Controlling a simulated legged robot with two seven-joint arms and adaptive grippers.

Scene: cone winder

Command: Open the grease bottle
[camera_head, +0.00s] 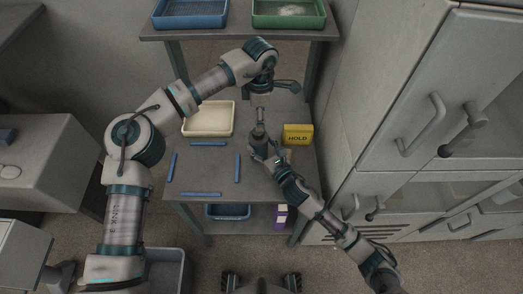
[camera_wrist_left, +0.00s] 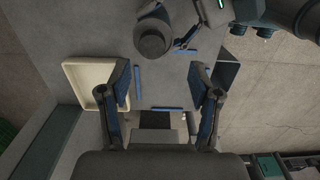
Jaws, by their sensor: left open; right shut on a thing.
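The grease bottle (camera_head: 259,131) is dark grey with a paler narrow top, above the table's middle. In the left wrist view a round dark cylinder that looks like the bottle (camera_wrist_left: 153,38) is beyond my fingertips. My right gripper (camera_head: 262,147) is shut on the bottle; its fingers are partly hidden. My left gripper (camera_head: 280,86) is higher in the head view, behind the bottle and apart from it. In the left wrist view my left gripper (camera_wrist_left: 161,78) has its two fingers wide apart with nothing between them.
On the table (camera_head: 205,170) are a cream tray (camera_head: 208,134), a yellow HOLD box (camera_head: 298,140) close right of the bottle, and several blue strips (camera_head: 237,168) around a bare area. A blue bin (camera_head: 190,20) and green bin (camera_head: 289,20) stand on the back shelf. Grey cabinets (camera_head: 390,80) close the right side.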

